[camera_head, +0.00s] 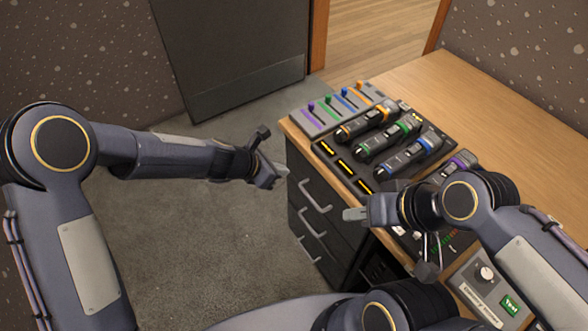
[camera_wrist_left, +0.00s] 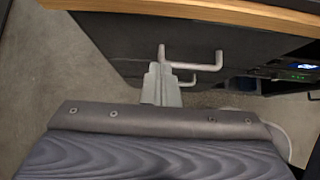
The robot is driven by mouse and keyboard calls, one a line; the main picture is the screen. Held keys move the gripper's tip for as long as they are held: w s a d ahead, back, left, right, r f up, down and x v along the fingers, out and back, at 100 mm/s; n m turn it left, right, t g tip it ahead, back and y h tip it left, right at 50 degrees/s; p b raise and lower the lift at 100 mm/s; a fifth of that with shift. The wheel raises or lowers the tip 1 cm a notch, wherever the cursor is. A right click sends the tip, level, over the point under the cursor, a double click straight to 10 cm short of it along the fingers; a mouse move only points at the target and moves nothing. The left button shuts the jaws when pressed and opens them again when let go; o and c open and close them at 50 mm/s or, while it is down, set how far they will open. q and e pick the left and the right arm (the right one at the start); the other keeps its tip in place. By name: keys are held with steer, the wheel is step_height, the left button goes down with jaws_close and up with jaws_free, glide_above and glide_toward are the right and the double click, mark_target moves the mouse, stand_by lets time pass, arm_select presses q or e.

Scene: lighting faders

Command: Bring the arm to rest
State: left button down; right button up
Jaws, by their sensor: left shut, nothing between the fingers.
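My left arm reaches in from the left in the head view. Its gripper (camera_head: 279,171) is shut and empty, in the air over the carpet just left of the drawer cabinet. In the left wrist view the closed fingers (camera_wrist_left: 161,80) point toward the cabinet's dark front, apart from the handle as far as I can tell. My right gripper (camera_head: 356,214) is at the desk's front edge, pointing left. It is seen side-on, so its jaw gap is hidden. The fader panel (camera_head: 318,129) has purple, green, blue and orange sliders.
A control box (camera_head: 487,283) with a knob and green button is at lower right. Drawer handles (camera_head: 316,197) stick out from the cabinet front. The carpet (camera_head: 215,260) at left is clear.

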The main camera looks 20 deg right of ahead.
arm_select(q)
steer(key=v, duration=0.6)
steer(key=shift+p, duration=0.45)
steer(key=shift+a, duration=0.2)
steer(key=s+a+r+m+t+p, duration=0.1)
steer(key=s+a+r+m+p, duration=0.1)
steer(key=s+a+r+m, duration=0.25)
steer(key=s+a+r+m+p, duration=0.1)
steer(key=a+r+m, duration=0.2)
steer(key=a+r, duration=0.35)
steer(key=s+a+r+m+t+p, duration=0.1)
steer(key=s+a+r+m+p, duration=0.2)
steer(key=r, duration=0.4)
steer(key=s+a+r+m+t+y+p, duration=0.1)
steer(key=s+a+m+y, duration=0.3)
steer(key=s+a+m, duration=0.5)
steer(key=s+a+r+p, duration=0.1)
steer(key=s+a, duration=0.3)
steer(key=s, duration=0.1)
steer(key=shift+s+y, duration=0.35)
steer(key=shift+y, duration=0.05)
steer(key=shift+r+m, duration=0.2)
steer(key=shift+m, duration=0.05)
